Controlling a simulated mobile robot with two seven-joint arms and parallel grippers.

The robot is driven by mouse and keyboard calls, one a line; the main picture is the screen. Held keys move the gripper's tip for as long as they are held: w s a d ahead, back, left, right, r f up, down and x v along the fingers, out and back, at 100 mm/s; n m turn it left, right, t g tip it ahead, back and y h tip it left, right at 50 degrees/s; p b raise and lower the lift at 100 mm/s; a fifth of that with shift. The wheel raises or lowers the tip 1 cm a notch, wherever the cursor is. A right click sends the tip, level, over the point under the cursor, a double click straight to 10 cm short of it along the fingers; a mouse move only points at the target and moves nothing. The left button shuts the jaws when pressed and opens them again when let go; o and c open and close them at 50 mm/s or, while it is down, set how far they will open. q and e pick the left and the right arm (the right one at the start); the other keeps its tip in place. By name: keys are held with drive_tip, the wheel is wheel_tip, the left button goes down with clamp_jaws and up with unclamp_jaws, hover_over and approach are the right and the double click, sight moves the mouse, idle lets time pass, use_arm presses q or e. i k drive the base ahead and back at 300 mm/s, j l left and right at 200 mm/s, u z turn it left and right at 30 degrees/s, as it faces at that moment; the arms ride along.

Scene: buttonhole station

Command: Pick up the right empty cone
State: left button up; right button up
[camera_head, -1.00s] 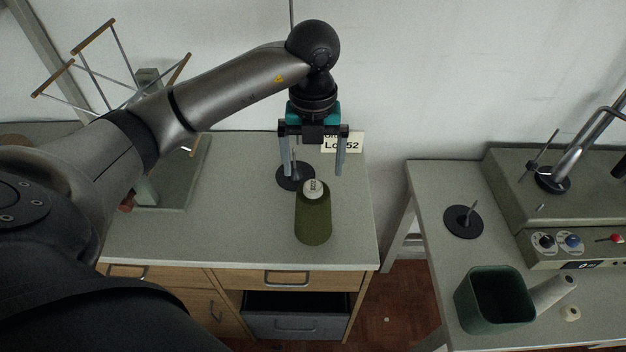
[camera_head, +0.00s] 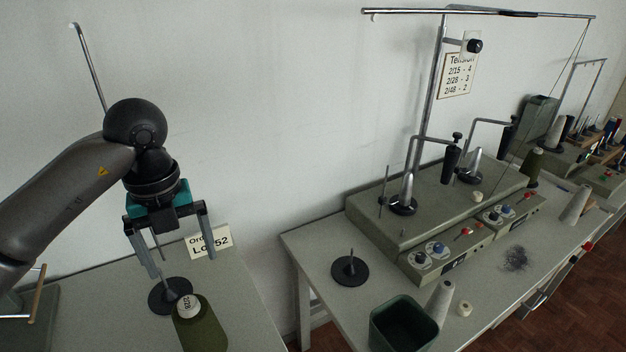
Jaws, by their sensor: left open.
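A pale, empty-looking cone (camera_head: 576,204) stands at the far right of the machine table. Another pale cone (camera_head: 440,298) stands nearer, beside a dark green bin that partly hides its base. My left gripper (camera_head: 181,263) is open and empty, pointing down at the left, far from both pale cones. It hangs near a black disc with a pin (camera_head: 171,295) and an olive-green yarn cone (camera_head: 203,332) with a white top. The yarn cone is cut off by the lower frame edge. My right gripper is not in view.
The green bin (camera_head: 404,325) stands at the table's near edge. A small cream roll (camera_head: 464,309) and a black disc with a pin (camera_head: 350,270) are nearby. The machine (camera_head: 430,205) with posts and a thread frame fills the back. A gap separates the two tables.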

sight(570, 216)
drive_tip(key=z, duration=1.45)
